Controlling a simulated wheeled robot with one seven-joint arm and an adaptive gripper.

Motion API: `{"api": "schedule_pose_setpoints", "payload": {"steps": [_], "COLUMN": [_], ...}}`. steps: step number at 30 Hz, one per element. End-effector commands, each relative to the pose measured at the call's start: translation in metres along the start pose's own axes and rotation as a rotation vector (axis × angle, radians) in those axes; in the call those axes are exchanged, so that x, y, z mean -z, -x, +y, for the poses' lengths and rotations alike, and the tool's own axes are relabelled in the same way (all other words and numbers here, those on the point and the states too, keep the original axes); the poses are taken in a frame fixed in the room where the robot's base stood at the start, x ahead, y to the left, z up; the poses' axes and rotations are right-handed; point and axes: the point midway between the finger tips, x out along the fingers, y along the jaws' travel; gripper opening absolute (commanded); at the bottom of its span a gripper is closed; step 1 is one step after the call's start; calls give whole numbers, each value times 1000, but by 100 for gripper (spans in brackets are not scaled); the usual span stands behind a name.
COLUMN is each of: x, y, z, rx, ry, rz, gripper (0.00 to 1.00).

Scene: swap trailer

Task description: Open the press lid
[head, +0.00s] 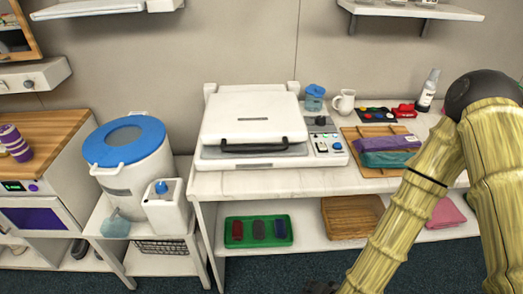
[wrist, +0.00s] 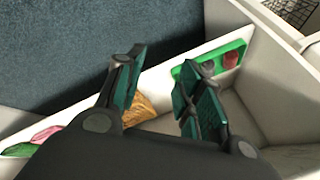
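The press (head: 250,158) stands on the white counter, with a white lid (head: 255,112) that looks down on its base. A dark bar handle (head: 254,146) runs along the lid's front edge. A control panel (head: 328,146) with knobs and a blue button is at its right side. My gripper (wrist: 160,80) is open, with nothing between its fingers, in the wrist view. In the head view only a dark bit of it shows at the bottom edge, below and in front of the counter, well away from the handle. The press is not in the wrist view.
A green tray (head: 232,242) and a wooden basket (head: 347,231) are on the shelf below. A mug (head: 344,102), a blue-lidded jar (head: 314,98) and a purple-and-green pouch (head: 388,158) stand right of the press. A blue-lidded bin (head: 140,175) stands left.

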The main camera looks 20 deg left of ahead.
Motion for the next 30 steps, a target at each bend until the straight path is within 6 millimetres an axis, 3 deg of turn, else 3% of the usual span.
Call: {"api": "schedule_pose_setpoints", "payload": {"steps": [1,5,9,12,15,18,22,30], "x": [13,49,86,108,125,136,142,157], "y": [1,20,62,99,136,163,181,171], "z": [-36,-127,-216,-268,-306,-330,-344,-357], "rx": [62,226,410,536,641,713,760,766], "ry": [-54,-218,-403,-530,-636,-710,-758,-766], "rz": [53,183,298,360,402,428,441,444], "gripper": [37,37,37,37,37,37,37,37]}}
